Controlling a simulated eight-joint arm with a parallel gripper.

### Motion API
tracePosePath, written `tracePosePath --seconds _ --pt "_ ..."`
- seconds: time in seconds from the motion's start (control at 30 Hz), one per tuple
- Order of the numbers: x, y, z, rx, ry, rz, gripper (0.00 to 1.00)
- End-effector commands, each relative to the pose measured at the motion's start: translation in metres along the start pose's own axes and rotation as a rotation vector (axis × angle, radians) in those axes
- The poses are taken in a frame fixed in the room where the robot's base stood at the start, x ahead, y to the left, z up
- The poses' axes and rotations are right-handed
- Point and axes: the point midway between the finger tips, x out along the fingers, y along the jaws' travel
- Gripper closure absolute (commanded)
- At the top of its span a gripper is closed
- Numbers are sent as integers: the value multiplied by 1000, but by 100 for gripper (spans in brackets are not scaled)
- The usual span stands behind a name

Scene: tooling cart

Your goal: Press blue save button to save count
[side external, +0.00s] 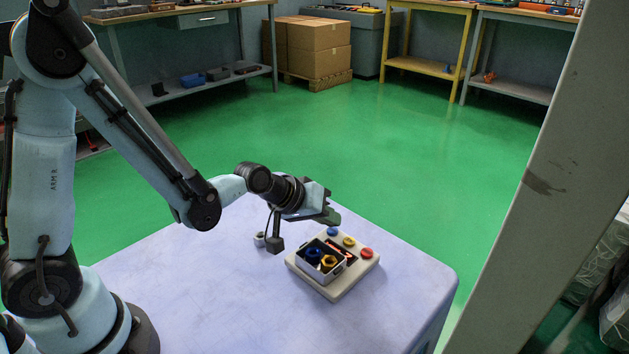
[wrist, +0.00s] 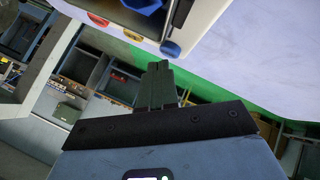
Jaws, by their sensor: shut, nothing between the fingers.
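The blue save button (side external: 333,231) sits at the far left end of a row on a beige box (side external: 336,293). It also shows in the wrist view (wrist: 170,48). A yellow button (side external: 349,240) and a red button (side external: 367,253) follow it in the row. My gripper (side external: 332,217) is shut and empty, just above and behind the blue button in the side view. In the wrist view my fingertips (wrist: 159,66) are close to the blue button, with a small gap in the picture. I cannot tell whether the button is pressed.
An open compartment (side external: 301,265) on the box holds a blue part (side external: 314,255) and a yellow part (side external: 329,263). The table is clear in front. A grey post (side external: 540,180) rises at right.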

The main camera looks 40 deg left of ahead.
Motion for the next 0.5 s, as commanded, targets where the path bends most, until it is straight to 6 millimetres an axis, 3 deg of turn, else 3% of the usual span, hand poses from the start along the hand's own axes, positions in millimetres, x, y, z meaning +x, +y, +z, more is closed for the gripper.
tracePosePath --seconds 0.5 --pt "-7 5 -5 0 0 0 100"
